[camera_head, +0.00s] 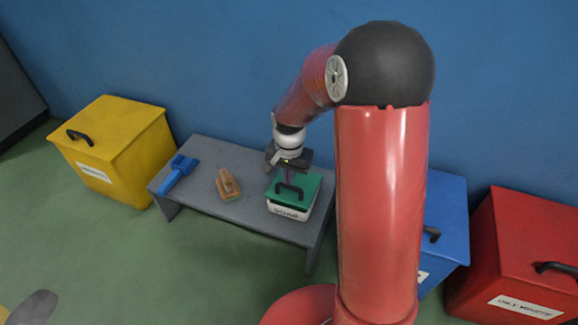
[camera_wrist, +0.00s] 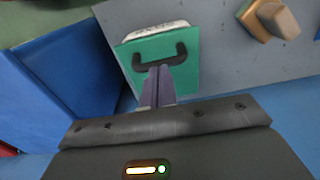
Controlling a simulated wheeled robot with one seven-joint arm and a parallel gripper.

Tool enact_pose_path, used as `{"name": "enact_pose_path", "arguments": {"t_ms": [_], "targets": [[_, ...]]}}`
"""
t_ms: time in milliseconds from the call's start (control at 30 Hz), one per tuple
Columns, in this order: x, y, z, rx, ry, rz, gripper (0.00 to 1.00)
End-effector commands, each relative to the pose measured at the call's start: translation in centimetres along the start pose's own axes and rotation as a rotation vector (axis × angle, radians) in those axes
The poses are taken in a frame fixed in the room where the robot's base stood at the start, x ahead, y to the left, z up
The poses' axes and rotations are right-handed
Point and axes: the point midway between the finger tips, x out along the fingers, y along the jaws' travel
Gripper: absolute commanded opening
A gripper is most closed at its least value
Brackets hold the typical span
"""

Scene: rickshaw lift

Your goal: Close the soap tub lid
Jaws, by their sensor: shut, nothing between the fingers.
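The soap tub (camera_head: 289,213) is a white box with a label, standing at the right end of the grey bench. Its green lid (camera_head: 306,187) with a dark handle lies flat over the top and looks down on the tub. The lid (camera_wrist: 191,75) and the tub's white edge (camera_wrist: 156,31) also show in the wrist view. My gripper (camera_head: 288,178) is above the back part of the lid, pointing down. In the wrist view my gripper (camera_wrist: 157,72) has its fingers together and empty, by the handle. Whether the fingertips touch the lid I cannot tell.
The grey bench (camera_head: 258,225) also carries a wooden brush (camera_head: 228,184) and a blue scoop (camera_head: 178,172). A yellow bin (camera_head: 125,140) stands left, blue (camera_head: 452,205) and red (camera_head: 520,235) bins right. A blue wall is close behind. Green floor lies open in front.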

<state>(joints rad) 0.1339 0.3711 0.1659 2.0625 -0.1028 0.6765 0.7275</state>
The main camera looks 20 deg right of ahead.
Motion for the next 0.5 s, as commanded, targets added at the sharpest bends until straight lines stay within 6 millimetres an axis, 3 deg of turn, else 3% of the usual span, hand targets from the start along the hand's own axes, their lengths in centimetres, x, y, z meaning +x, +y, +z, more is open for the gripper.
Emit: {"name": "enact_pose_path", "arguments": {"t_ms": [133, 500], "targets": [[1.11, -0.02, 0.01, 0.000, 0.000, 0.000, 0.00], [1.27, -0.03, 0.01, -0.001, 0.000, 0.000, 0.00]]}}
